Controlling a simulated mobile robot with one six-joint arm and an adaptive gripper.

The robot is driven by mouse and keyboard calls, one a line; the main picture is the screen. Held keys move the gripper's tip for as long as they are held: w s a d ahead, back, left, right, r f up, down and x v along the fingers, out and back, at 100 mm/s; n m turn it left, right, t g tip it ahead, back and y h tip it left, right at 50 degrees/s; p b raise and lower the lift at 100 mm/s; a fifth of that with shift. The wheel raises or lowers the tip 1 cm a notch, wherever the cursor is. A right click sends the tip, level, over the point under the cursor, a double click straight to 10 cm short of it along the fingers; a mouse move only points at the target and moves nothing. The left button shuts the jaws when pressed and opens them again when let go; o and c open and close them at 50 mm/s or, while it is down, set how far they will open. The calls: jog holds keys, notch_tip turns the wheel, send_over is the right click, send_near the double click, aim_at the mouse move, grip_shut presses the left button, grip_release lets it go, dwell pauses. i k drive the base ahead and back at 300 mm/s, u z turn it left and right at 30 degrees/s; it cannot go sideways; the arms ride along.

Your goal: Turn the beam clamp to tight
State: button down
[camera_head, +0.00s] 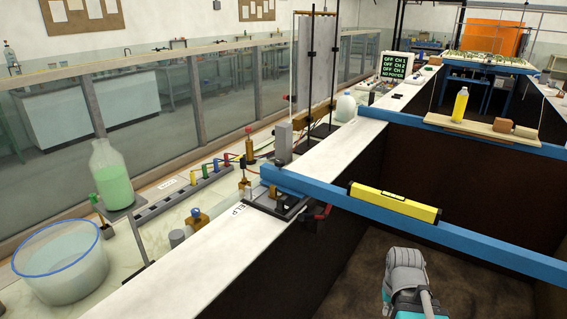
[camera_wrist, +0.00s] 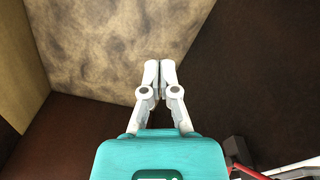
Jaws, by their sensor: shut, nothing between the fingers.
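The beam clamp (camera_head: 283,201) sits at the left end of the blue beam (camera_head: 400,216), on the white ledge of the flume. A dark red handle (camera_head: 323,211) hangs on the flume's inner side beside the clamp. A red rod and dark block (camera_wrist: 240,160) show at the lower right edge of the wrist view; I cannot tell whether they belong to the clamp. My gripper (camera_wrist: 160,68) is shut and empty, apart from the clamp, above the flume's dark interior. In the head view my arm is right of and below the clamp, with the fingertips not visible.
A yellow spirit level (camera_head: 394,203) lies on the beam. Beyond it a wooden board (camera_head: 478,129) carries a yellow bottle (camera_head: 460,105). A green-filled bottle (camera_head: 111,176) and a blue-rimmed tub (camera_head: 61,265) stand at left. The flume interior near my gripper is open.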

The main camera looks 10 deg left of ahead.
aim_at(279, 163)
jog(key=k, duration=1.35)
jog(key=u, duration=0.3)
jog(key=i, duration=0.6)
jog(key=u, duration=0.65)
jog(key=i, duration=1.05)
jog(key=z, duration=0.5)
